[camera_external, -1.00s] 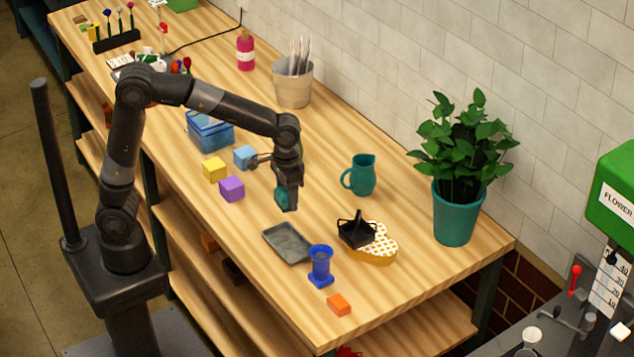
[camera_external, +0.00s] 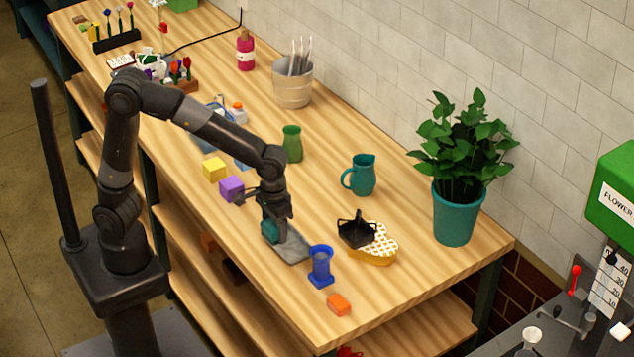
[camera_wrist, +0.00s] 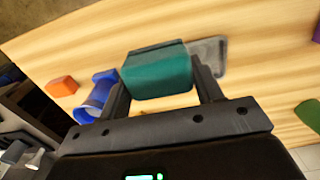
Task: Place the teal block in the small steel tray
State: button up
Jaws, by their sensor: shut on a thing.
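The teal block (camera_external: 268,231) is held between the fingers of my gripper (camera_external: 272,226). In the wrist view the teal block (camera_wrist: 157,72) sits between both fingertips (camera_wrist: 160,85). The small steel tray (camera_external: 292,248) lies flat on the table, partly hidden behind my gripper and the block. In the wrist view, part of the tray (camera_wrist: 212,52) shows just beyond the right finger. The block appears above the tray's left part; I cannot tell whether it touches the tray.
A blue vase-like holder (camera_external: 320,264) stands close to the tray's right end, with an orange block (camera_external: 339,304) in front. A black basket (camera_external: 357,231) and a patterned yellow item (camera_external: 375,247) lie to the right. Purple (camera_external: 231,189) and yellow blocks (camera_external: 214,169) are behind left.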

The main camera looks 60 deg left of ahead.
send_over(290, 245)
notch_tip(290, 245, down, 4)
jog(key=shift+f, duration=0.1)
jog(key=shift+w+f, duration=0.1)
jog(key=shift+f, duration=1.95)
jog(key=o, duration=1)
jog(key=shift+f, duration=0.1)
jog(key=shift+c, duration=0.2)
